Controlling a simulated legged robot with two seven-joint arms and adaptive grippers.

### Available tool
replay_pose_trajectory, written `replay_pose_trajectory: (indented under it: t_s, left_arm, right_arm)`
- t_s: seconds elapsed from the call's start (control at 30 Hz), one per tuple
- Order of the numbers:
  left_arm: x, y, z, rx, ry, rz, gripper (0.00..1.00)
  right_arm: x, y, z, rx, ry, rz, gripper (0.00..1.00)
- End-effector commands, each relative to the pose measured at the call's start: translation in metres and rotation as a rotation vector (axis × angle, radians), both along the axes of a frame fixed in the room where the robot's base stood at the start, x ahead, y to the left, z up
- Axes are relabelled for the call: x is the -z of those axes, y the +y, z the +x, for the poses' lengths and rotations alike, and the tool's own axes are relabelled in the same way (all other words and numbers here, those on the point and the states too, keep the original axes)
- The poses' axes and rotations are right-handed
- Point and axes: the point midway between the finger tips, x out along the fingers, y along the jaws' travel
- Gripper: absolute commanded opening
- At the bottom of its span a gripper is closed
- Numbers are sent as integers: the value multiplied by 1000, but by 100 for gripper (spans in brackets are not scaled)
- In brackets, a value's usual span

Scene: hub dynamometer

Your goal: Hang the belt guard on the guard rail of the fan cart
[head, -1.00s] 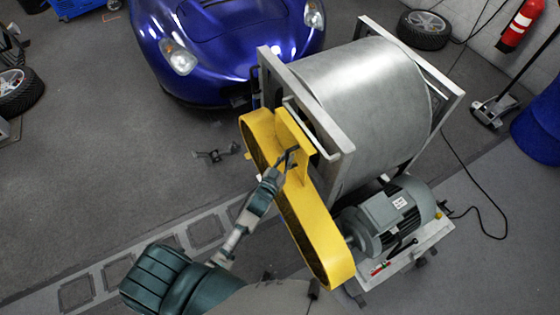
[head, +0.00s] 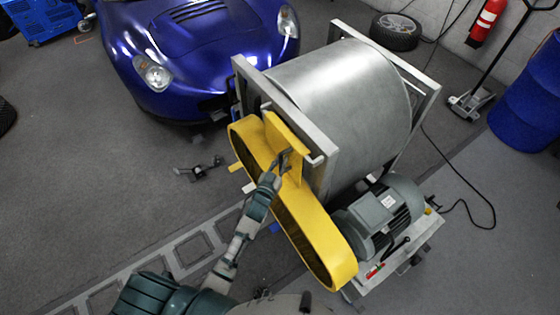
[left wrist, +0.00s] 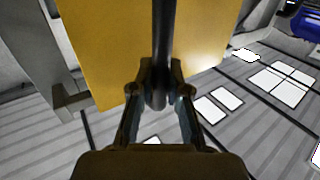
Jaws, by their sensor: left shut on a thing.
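The belt guard (head: 318,235) is a long yellow cover with rounded ends and a flat yellow plate near its upper end. It stands tilted along the near left side of the fan cart (head: 340,85). My left gripper (head: 282,162) is shut on the guard's dark handle, which runs between the fingers (left wrist: 160,85) in the left wrist view. The yellow plate fills the space behind it there. The guard rail (head: 312,152) looks like the pale bar by the cart's near frame, partly hidden by the plate. I cannot tell whether plate and rail touch. My right gripper is not in view.
A grey motor (head: 380,212) sits low on the cart, right of the guard. A blue car (head: 190,50) stands behind. A blue drum (head: 528,110), a floor jack (head: 470,105) and a cable are at right.

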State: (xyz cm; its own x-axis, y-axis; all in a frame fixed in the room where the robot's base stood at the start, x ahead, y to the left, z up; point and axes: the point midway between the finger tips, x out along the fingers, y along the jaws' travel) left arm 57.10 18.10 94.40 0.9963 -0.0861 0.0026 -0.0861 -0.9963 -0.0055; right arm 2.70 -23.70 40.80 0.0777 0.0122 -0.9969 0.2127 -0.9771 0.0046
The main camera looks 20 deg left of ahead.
Motion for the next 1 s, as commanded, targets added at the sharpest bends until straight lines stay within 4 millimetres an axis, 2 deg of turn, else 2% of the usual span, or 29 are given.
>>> replay_pose_trajectory:
  t_s: [0.33,0.37,0.43,0.47,0.8,0.87,1.0]
  left_arm:
    - [-3,-1,1,2,-8,-1,0]
    - [-3,-1,1,2,-9,-1,22]
    - [-2,-1,1,2,-8,-1,40]
    - [-2,0,1,2,-7,-1,44]
    - [5,0,-3,0,7,1,44]
    - [5,1,-9,1,6,1,44]
    - [4,3,-35,1,4,0,44]
  right_arm:
    - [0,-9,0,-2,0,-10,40]
    - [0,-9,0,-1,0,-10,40]
    - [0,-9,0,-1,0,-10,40]
    - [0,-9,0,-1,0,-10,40]
    - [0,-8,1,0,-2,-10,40]
    - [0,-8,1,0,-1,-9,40]
    - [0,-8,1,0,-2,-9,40]
